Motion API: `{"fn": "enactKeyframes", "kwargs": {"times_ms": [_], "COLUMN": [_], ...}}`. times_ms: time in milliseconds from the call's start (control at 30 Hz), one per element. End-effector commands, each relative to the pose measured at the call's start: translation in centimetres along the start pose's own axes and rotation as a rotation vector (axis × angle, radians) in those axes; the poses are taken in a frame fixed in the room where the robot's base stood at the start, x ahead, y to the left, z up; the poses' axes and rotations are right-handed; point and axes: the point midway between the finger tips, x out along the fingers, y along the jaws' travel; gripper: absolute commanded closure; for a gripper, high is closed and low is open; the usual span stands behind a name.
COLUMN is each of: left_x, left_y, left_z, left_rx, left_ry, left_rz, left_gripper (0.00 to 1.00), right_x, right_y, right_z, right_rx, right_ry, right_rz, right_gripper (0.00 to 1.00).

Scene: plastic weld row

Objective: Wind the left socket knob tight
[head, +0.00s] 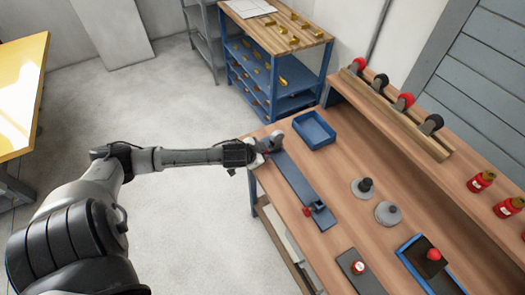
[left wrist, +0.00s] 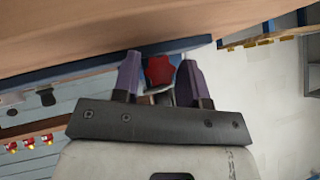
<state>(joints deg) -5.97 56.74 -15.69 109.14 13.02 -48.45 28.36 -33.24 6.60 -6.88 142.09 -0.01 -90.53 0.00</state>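My left gripper (head: 270,147) is at the far left end of a blue rail (head: 293,182) on the workbench. In the left wrist view, a red lobed knob (left wrist: 159,70) sits between the two purple fingers of this gripper (left wrist: 160,75). The fingers stand on either side of it, with what look like narrow gaps. In the head view the gripper hides this knob. Another red knob (head: 307,211) is on a dark blue socket (head: 321,212) at the near right end of the rail. My right gripper is not in view.
A blue tray (head: 314,131) lies close behind the gripper. Two grey round pieces (head: 363,188) (head: 388,214) stand right of the rail. A dark plate with a red-topped item (head: 358,267) and a blue-edged tray (head: 411,257) are nearer. Open floor lies left of the bench.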

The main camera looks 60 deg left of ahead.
Motion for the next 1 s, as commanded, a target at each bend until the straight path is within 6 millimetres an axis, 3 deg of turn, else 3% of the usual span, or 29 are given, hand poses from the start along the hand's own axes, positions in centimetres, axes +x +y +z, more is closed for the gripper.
{"fn": "enactKeyframes", "kwargs": {"times_ms": [167,567,1000], "left_x": [0.0,-0.9,-8.6], "left_y": [0.0,-0.1,-0.1], "left_z": [-0.1,-0.2,-0.2], "left_rx": [-0.001,-0.001,0.001], "left_ry": [0.003,0.004,0.001], "left_rz": [0.001,0.002,0.003], "left_gripper": [0.44,0.44,0.44], "right_x": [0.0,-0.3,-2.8], "right_y": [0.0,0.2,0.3], "right_z": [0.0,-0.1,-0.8], "right_rx": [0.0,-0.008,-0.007], "right_ry": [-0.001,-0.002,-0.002], "right_rz": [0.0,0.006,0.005], "right_gripper": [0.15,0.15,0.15]}}
